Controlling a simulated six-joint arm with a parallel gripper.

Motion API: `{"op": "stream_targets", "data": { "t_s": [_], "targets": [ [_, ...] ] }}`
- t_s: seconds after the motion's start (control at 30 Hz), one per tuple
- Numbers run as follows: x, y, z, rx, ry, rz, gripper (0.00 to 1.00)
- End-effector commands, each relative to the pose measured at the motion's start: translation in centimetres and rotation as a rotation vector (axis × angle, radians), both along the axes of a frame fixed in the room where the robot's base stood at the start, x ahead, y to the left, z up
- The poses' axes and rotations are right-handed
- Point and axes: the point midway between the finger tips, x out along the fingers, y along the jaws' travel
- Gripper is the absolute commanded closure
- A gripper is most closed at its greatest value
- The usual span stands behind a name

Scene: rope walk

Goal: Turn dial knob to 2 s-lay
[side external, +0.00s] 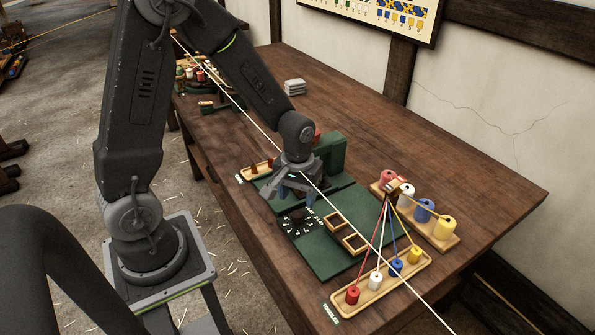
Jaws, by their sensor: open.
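My gripper (290,198) points down above the green panel (328,253), with its blue-grey fingers apart. It is just above and behind the dial (297,222), a dark round face with small white marks around it. The fingers and their shadow cover part of the dial area, and I cannot make out the knob's shape or which number it points to. White lettering beside the dial is too small to read. I see nothing between the fingers, and I cannot tell whether they touch the knob.
Wooden frames (347,233) sit right of the dial. More spools (424,211) stand behind. A taut pale rope crosses the table diagonally near my gripper.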

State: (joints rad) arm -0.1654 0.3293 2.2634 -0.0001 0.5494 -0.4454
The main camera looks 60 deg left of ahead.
Motion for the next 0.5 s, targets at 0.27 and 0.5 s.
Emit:
{"op": "stream_targets", "data": {
  "t_s": [0.27, 0.5],
  "targets": [
    [0.1, 0.0, 5.7, 0.0, -0.004, 0.0, 0.41],
    [0.0, 0.0, 7.7, 0.0, 0.0, 0.0, 0.41]
  ]
}}
